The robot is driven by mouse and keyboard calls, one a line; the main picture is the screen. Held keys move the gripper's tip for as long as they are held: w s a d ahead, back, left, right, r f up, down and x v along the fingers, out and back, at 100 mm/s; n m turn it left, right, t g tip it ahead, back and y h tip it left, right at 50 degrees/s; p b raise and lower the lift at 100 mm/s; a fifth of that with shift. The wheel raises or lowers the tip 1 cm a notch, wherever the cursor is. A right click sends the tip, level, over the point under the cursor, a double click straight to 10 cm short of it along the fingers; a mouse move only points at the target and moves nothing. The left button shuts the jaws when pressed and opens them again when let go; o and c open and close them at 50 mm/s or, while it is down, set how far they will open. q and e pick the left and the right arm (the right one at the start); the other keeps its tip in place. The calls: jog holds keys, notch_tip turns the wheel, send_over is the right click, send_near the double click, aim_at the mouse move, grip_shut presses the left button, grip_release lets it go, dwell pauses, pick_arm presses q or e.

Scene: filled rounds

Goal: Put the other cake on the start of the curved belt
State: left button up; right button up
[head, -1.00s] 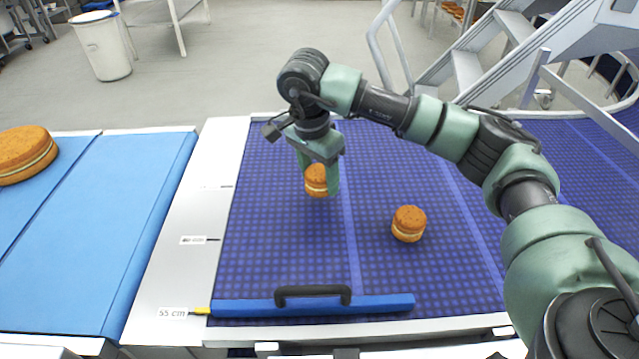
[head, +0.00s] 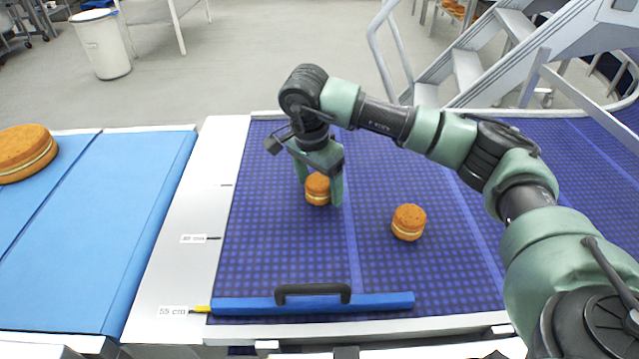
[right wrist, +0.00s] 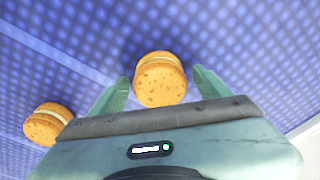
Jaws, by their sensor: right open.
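A small round filled cake (head: 318,189) rests on the dark blue curved belt (head: 275,255). My right gripper (head: 320,200) is open, with its fingers on either side of this cake. In the right wrist view the cake (right wrist: 160,80) shows between the two fingertips (right wrist: 158,88), with a gap on each side. A second small cake (head: 408,223) stands on the same belt, to the right and nearer; it also shows in the right wrist view (right wrist: 47,124). My left gripper is not in view.
A blue bar with a dark handle (head: 375,304) lies across the belt's near end. A light blue belt (head: 110,220) lies to the left, with a larger cake (head: 24,153) on it. A white strip with labels (head: 185,265) separates the belts. Metal steps (head: 468,75) stand behind.

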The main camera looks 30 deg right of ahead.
aim_at(314, 185)
notch_tip(314, 185, up, 12)
jog(key=a+b, duration=0.1)
jog(key=shift+s+a, duration=0.3)
jog(key=shift+a, duration=0.05)
dwell(0.4)
